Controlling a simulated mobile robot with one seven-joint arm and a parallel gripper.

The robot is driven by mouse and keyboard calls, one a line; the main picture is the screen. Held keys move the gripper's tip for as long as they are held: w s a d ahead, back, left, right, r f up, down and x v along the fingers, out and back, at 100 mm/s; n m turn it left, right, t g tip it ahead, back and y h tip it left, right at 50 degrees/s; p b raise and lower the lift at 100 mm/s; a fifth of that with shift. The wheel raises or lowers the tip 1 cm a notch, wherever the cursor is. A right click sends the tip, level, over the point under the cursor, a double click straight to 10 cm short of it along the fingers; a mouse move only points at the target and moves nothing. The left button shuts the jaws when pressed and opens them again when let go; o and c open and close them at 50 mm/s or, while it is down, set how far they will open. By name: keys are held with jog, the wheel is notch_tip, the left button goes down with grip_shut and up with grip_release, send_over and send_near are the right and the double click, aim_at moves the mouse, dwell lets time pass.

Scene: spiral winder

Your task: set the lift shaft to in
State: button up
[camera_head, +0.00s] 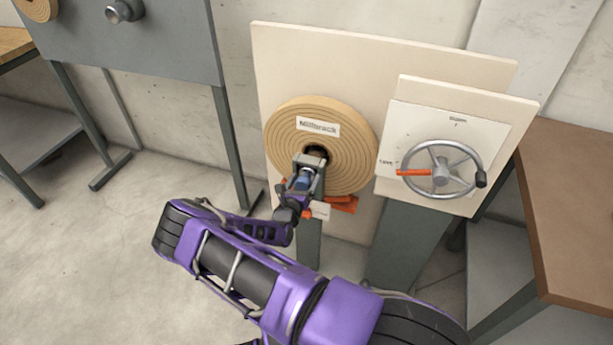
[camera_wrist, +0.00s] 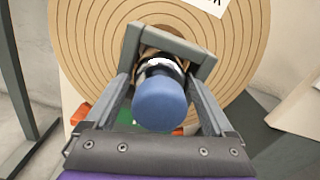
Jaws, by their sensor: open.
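The lift shaft shows as a dark hub with a bright collar and a blue round end (camera_wrist: 160,102), at the centre of the tan spiral disc (camera_head: 350,130) labelled "Millbrack". In the head view the blue end (camera_head: 302,181) shows between my fingers. My gripper (camera_head: 313,160) is in front of the hub. In the wrist view my gripper (camera_wrist: 166,50) is open, with its fingers on both sides of the blue end. I cannot tell whether they touch it. Orange parts (camera_head: 340,203) and a small white label (camera_head: 320,208) sit below the disc, partly hidden by my gripper.
A spoked handwheel (camera_head: 441,168) with an orange pointer (camera_head: 413,172) is on a panel at the right. A brown table (camera_head: 575,200) stands at far right. A grey panel (camera_head: 160,50) with a dark knob (camera_head: 124,11) is at upper left. Floor at left is clear.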

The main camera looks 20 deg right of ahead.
jog(key=p+v, duration=0.1)
jog(key=v, duration=1.6)
jog(key=shift+a+r, duration=0.1)
jog(key=shift+r, duration=0.05)
